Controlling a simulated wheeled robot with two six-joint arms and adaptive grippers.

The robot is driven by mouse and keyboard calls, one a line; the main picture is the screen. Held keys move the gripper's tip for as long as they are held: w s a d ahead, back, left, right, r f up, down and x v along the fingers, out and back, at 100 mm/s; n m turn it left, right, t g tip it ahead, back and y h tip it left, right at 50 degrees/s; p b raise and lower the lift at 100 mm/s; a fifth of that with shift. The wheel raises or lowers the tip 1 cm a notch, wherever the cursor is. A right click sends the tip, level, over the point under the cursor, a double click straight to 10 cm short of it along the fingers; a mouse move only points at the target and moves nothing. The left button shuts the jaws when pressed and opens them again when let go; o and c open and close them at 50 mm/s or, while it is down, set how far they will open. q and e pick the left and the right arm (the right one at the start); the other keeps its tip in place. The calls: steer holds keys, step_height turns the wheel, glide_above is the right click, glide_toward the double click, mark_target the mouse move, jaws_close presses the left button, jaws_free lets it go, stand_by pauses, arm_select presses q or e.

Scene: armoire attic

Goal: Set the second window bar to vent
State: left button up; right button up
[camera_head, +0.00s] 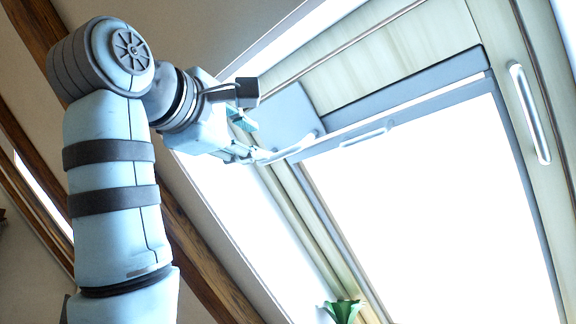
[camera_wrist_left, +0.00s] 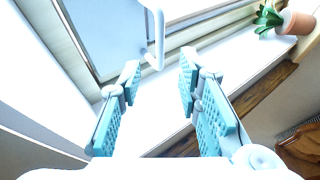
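My left gripper (camera_head: 250,140) is raised at the upper window area. In the left wrist view its two teal-padded fingers (camera_wrist_left: 160,78) are apart with nothing between them. A white window bar (camera_head: 290,149) is just right of the fingertips. A white bar (camera_wrist_left: 156,40) shows just beyond the fingers in the left wrist view, with a small visible gap. Another white bar (camera_head: 368,137) lies along the top of the bright window sash. A third, longer bar (camera_head: 530,113) is on the right frame. I cannot tell which counts as second. My right gripper is out of view.
A green plant (camera_head: 342,310) stands at the bottom of the window; its terracotta pot (camera_wrist_left: 297,21) shows in the left wrist view. Dark wooden beams (camera_head: 190,225) run behind my left arm. The bright panes (camera_head: 430,200) are washed out.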

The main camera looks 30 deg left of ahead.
mark_target(275, 156)
arm_select(q)
steer(key=w+p, duration=0.1)
steer(key=w, duration=0.3)
steer(key=w+a+r+p, duration=0.1)
steer(key=w+p, duration=0.1)
steer(key=w, duration=0.2)
steer(key=w+r+p, duration=0.1)
steer(key=w+p, duration=0.1)
steer(key=w, duration=0.2)
steer(key=shift+a+r, duration=0.15)
steer(key=shift+a, duration=0.15)
jaws_close()
